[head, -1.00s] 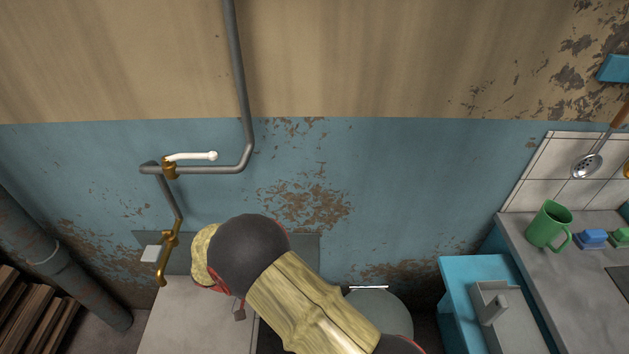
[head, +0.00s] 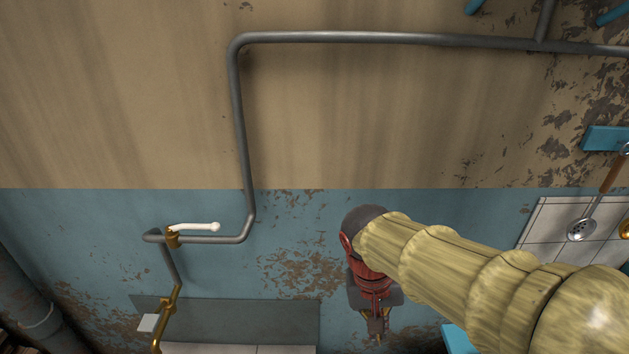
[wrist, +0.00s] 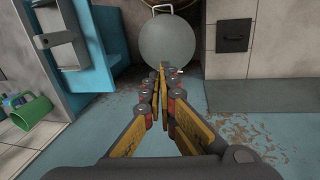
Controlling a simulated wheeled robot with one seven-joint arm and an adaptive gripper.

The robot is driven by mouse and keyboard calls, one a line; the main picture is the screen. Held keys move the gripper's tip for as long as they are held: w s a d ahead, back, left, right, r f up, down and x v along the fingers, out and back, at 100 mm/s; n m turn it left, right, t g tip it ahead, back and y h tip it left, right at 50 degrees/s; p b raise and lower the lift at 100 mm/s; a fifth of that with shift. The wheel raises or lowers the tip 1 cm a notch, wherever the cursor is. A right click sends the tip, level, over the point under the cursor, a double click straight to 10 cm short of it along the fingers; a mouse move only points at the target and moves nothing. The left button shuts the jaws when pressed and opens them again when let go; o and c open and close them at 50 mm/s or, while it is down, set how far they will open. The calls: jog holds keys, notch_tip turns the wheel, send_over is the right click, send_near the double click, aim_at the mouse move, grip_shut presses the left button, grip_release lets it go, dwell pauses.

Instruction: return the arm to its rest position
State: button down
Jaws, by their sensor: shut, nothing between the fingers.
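My gripper (head: 377,335) hangs low in the head view, at the end of my raised arm, in front of the blue wall. The gripper touches nothing that I can see.
A grey pipe (head: 241,120) with a white-handled valve (head: 195,227) runs along the wall. In the wrist view, a round grey lid (wrist: 168,45) lies beyond the fingertips, a blue cabinet (wrist: 97,50) and green mug (wrist: 30,110) are left, and a pale block (wrist: 260,55) is right.

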jog(key=s+d+r+t+y+p, duration=0.1)
jog(key=s+d+r+t+y, duration=0.1)
jog(key=s+d+r+t, duration=0.3)
jog(key=shift+s+d+r+n+t, duration=0.35)
jog(key=shift+s+d+r, duration=0.3)
jog(key=shift+s+r, duration=0.95)
jog(key=shift+w, duration=0.15)
